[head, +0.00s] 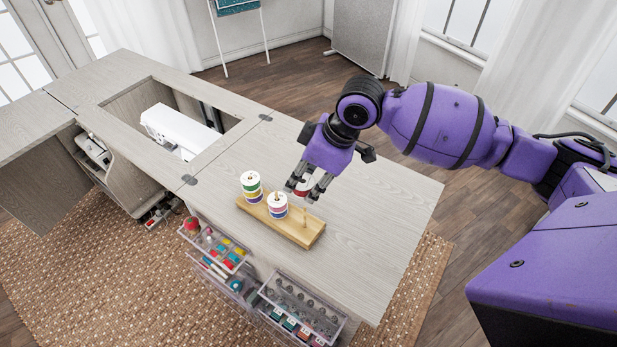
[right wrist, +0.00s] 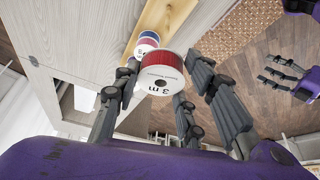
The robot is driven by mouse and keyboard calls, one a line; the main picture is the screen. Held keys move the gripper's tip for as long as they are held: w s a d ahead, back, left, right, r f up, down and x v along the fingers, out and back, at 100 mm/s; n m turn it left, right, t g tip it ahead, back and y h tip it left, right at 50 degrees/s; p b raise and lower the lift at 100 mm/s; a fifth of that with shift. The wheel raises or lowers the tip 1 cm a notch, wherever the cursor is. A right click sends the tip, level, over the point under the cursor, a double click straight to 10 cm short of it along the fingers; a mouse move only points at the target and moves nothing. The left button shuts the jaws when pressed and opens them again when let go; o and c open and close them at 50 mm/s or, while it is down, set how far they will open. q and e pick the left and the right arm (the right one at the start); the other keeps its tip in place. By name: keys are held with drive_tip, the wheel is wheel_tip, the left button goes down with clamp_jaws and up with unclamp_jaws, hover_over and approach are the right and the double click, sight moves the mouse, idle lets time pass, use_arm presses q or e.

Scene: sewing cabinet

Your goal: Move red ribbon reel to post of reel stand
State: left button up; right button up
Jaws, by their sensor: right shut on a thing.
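A red ribbon reel (head: 303,187) with a white "3 m" label is held between the fingers of my right gripper (head: 308,190). In the right wrist view the reel (right wrist: 161,76) sits between the fingertips, its label facing the camera. The wooden reel stand (head: 287,229) lies on the cabinet top. Its right post (head: 304,217) is bare and stands just below the held reel in the picture. The held reel is apart from the stand. My left gripper (right wrist: 277,78) shows small at the right of the right wrist view, fingers spread and empty.
A stack of reels (head: 251,187) is on the stand's left post and another stack (head: 277,206) on its middle post, close to my gripper. A white sewing machine (head: 178,131) sits in the cabinet opening. Open drawers (head: 300,306) stick out below the front edge. The right tabletop is clear.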

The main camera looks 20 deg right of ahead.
use_arm(q)
drive_tip(key=shift+s+a+f+b, duration=0.15)
drive_tip(key=shift+s+f+b, duration=0.25)
drive_tip(key=shift+f+b, duration=0.25)
drive_tip(key=shift+s+a+f+b, duration=0.1)
drive_tip(key=shift+s+f+b, duration=0.3)
drive_tip(key=shift+f+b, duration=0.25)
use_arm(e)
wheel_tip(320, 180, down, 6)
use_arm(q)
drive_tip(key=shift+w+r, duration=0.1)
drive_tip(key=shift+w, duration=0.1)
use_arm(e)
drive_tip(key=shift+s+d+f, duration=0.1)
drive_tip(key=shift+f, duration=0.3)
use_arm(q)
drive_tip(key=shift+w+d, duration=0.2)
use_arm(e)
drive_tip(key=shift+f, duration=0.4)
use_arm(q)
drive_tip(key=shift+s+a+f, duration=0.1)
drive_tip(key=shift+s+f, duration=0.15)
drive_tip(key=shift+s, duration=0.05)
use_arm(e)
drive_tip(key=shift+f, duration=0.85)
use_arm(q)
drive_tip(key=shift+r, duration=0.15)
use_arm(e)
drive_tip(key=o, duration=1.1)
